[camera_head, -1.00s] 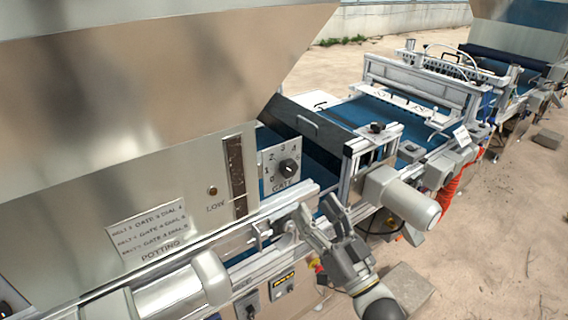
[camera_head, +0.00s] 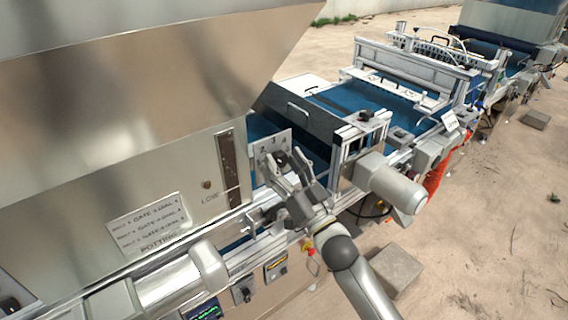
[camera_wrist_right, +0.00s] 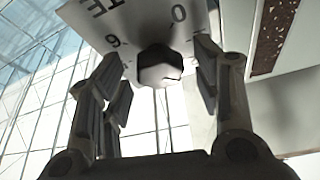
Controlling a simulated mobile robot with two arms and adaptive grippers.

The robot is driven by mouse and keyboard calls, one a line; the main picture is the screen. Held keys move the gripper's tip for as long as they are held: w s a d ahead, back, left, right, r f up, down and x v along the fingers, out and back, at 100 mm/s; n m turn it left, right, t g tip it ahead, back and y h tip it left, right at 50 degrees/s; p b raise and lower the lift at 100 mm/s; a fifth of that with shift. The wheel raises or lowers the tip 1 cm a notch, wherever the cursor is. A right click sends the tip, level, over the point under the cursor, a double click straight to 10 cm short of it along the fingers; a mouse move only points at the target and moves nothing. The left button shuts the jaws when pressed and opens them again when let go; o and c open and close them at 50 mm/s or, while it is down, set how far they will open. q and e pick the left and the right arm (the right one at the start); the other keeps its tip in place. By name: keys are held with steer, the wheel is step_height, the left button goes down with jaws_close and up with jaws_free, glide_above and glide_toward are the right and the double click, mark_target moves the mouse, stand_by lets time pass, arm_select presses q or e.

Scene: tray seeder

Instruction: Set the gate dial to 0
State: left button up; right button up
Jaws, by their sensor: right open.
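The gate dial's light plate (camera_head: 267,147) is on the side of the hopper machine in the head view, with 2, 3 and 4 readable along its top. My right gripper (camera_head: 285,165) is in front of this plate and hides the dial knob and lower numbers there. In the right wrist view the knob (camera_wrist_right: 160,68) shows between the two spread fingers, with a gap on each side. My right gripper (camera_wrist_right: 158,88) is open and holds nothing. The plate (camera_wrist_right: 125,20) behind shows 0, 6 and part of GATE, upside down. The knob's setting cannot be read. My left gripper is not in view.
A metal rail (camera_head: 235,222) runs below the dial. A grey motor (camera_head: 390,183) sticks out to the right of my right gripper. A potting label (camera_head: 147,222) and a slotted LOW gauge (camera_head: 229,168) are left of the dial. Blue conveyor belts (camera_head: 385,110) lie beyond.

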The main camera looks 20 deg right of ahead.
steer(key=c, duration=1)
steer(key=shift+n, duration=0.3)
